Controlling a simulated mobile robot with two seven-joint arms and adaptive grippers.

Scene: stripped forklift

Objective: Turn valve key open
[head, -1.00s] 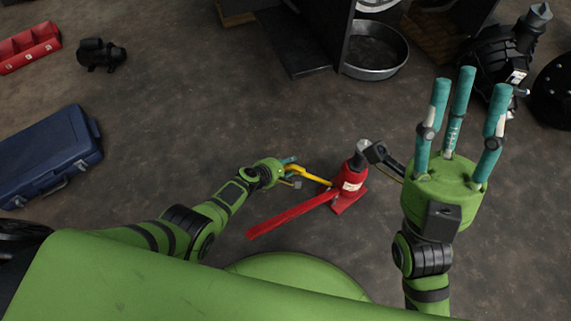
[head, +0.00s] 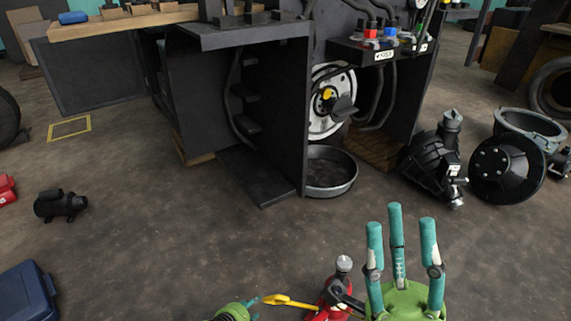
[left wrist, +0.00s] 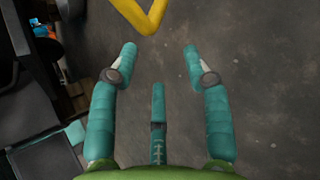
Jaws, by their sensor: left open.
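A yellow bent bar (head: 290,302), which may be the valve key, reaches left from the red bottle jack (head: 318,313) at the bottom of the head view. It also shows as a yellow V-shaped bend (left wrist: 140,14) at the top of the left wrist view. My left gripper (head: 254,300) is low in the head view, just left of the bar. In the left wrist view its fingers (left wrist: 160,60) are spread and empty, with the bend beyond the fingertips. My right gripper (head: 400,225) has its fingers up and apart, empty, right of the jack. The jack's base is cut off.
The stripped forklift frame (head: 265,120) stands ahead, with a round metal pan (head: 332,172) below its wheel hub. Black machine parts (head: 437,160) lie at the right. A small black motor (head: 60,204) and a blue case (head: 25,293) are at the left. The middle floor is clear.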

